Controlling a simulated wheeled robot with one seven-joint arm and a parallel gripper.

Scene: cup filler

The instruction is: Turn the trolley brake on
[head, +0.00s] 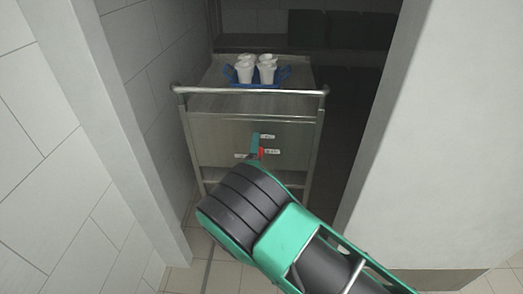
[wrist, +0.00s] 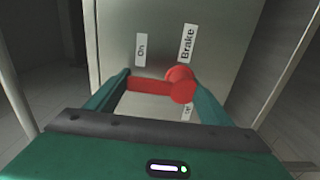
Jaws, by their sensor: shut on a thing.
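The trolley (head: 222,137) stands in a narrow recess, its steel front panel facing me. A red brake lever (wrist: 150,86) with a round hub (wrist: 180,84) is on that panel; in the wrist view it points left, its end beside the "On" label (wrist: 140,50). The "Brake" label (wrist: 187,43) is above the hub, and another label (wrist: 187,113) below is partly hidden. My gripper (wrist: 158,88) is shut on the lever, one finger at its end and one at the hub. In the head view my gripper (head: 256,146) hides most of the red lever (head: 261,153).
A blue tray (head: 284,76) with several white cups (head: 267,72) stands on the trolley top. A rail (head: 250,91) runs along its front edge. A tiled wall (head: 165,65) is close on the left and a pale wall (head: 440,130) on the right. Dark crates (head: 340,30) are behind.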

